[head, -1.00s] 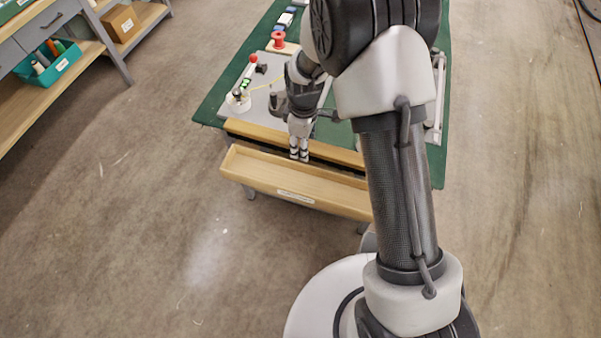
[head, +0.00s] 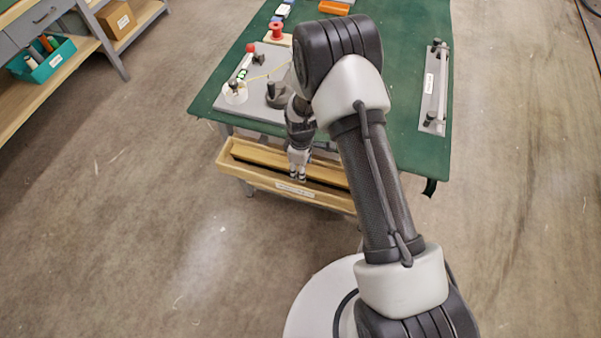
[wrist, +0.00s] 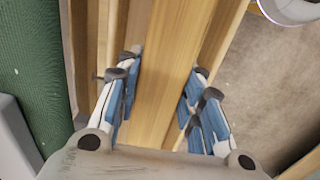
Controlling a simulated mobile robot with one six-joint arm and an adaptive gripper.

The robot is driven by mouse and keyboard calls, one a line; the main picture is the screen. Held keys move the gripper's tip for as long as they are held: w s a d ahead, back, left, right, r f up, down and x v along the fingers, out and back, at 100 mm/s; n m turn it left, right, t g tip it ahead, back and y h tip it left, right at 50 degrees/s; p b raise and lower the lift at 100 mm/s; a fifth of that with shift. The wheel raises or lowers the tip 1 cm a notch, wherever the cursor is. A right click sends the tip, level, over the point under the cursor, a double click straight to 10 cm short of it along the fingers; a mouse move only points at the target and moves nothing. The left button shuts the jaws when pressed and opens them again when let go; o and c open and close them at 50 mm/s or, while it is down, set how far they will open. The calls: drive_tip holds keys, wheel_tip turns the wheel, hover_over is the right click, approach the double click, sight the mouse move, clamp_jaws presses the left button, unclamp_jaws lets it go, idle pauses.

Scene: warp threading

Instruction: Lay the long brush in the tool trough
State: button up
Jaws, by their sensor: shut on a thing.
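The long brush (head: 264,156) has a straight pale wooden back. Its back (wrist: 160,70) fills the middle of the wrist view. The tool trough (head: 258,179) is a long wooden box with a white label on its front wall, at the table's near edge. In the head view the brush lies lengthwise within the trough's outline, between its long walls. I cannot tell whether it touches the floor. My gripper (head: 298,177) points down over the trough. In the wrist view its blue-padded fingers (wrist: 160,95) are shut on the brush's two sides. The brush's underside is hidden.
The green table (head: 400,140) lies behind the trough. A grey plate with a white round pot (head: 235,92) and a red spool (head: 276,31) are on its left. A labelled metal rail (head: 433,90) is at right. Shelves with a teal bin (head: 50,60) stand far left.

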drive_tip(key=shift+f, duration=1.25)
drive_tip(key=shift+f+b, duration=0.2)
drive_tip(key=shift+b, duration=0.15)
drive_tip(key=o, duration=0.8)
drive_tip(key=shift+c, duration=0.2)
drive_tip(key=shift+r, duration=0.1)
